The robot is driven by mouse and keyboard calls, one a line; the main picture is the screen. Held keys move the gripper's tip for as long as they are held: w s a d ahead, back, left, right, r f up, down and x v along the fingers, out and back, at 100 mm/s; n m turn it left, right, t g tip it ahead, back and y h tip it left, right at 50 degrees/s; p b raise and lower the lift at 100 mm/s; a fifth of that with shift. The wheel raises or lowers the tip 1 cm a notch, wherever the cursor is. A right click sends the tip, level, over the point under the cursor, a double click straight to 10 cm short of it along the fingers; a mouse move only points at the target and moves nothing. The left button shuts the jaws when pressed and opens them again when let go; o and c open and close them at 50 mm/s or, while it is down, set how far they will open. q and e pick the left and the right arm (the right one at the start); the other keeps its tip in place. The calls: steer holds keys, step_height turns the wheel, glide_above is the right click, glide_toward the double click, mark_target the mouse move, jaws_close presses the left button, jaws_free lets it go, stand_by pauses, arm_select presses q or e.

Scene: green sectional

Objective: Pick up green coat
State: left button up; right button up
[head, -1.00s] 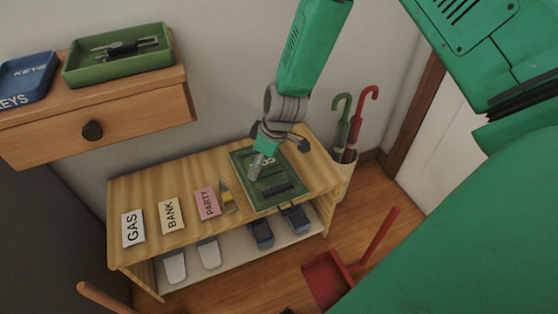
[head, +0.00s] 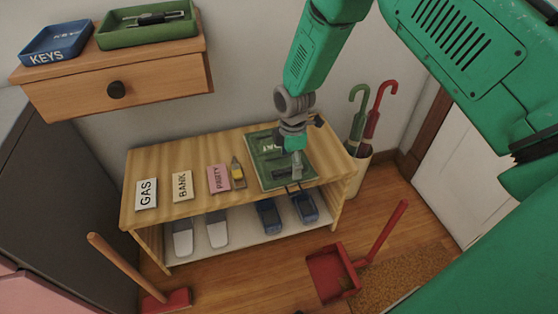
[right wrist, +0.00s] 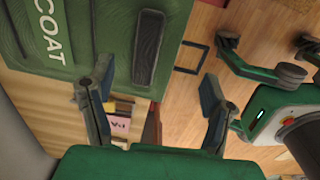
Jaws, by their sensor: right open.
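A flat green tray-like thing (head: 260,155) lies on the wooden bench top; its lettering reads COAT in the right wrist view (right wrist: 85,45). A dark oblong piece (right wrist: 148,48) lies on it and also shows in the head view (head: 281,174). No cloth coat is in view. My right gripper (head: 295,168) is above the right part of the green thing and hides some of it. My left gripper is not in view.
The bench (head: 150,165) also holds GAS, BANK and PARTY cards and a small yellow item; shoes stand on its lower shelf. An umbrella stand (head: 358,170) is at its right. A red dustpan (head: 332,273) and a broom (head: 165,300) are on the floor.

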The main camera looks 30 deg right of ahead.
mark_target(289, 173)
steer(key=f+b, duration=0.1)
steer(key=f, duration=0.2)
steer(key=f+b, duration=0.1)
steer(key=f, duration=0.1)
steer(key=shift+w+a+f+b, duration=0.1)
steer(key=shift+w+b, duration=0.15)
steer(key=shift+b, duration=0.05)
steer(key=c, duration=1.1)
